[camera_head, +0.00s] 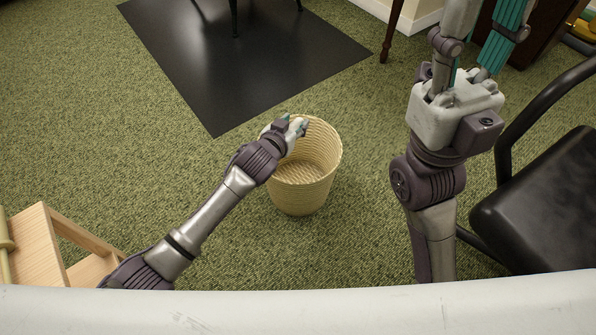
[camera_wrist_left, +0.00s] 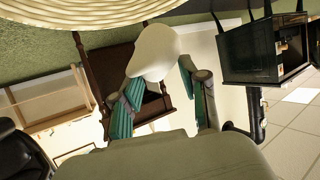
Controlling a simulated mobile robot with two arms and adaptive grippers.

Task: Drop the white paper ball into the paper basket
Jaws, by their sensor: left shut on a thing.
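The paper basket (camera_head: 305,185) is a cream, ribbed, round basket standing upright on the green carpet, its inside empty where I can see it. My left gripper (camera_head: 294,127) is over the basket's upper left rim in the head view. It is shut on the white paper ball (camera_wrist_left: 155,52), which sits between the teal fingertips in the left wrist view. The basket's rim (camera_wrist_left: 75,12) crosses the top of that view. In the head view the gripper mostly hides the ball. My right gripper (camera_head: 487,38) points up at the top right, its fingertips cut off by the frame.
A black mat (camera_head: 245,65) lies behind the basket. A black chair (camera_head: 545,205) stands at the right, close to my right arm. A light wooden piece of furniture (camera_head: 40,245) is at the lower left. Carpet around the basket is clear.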

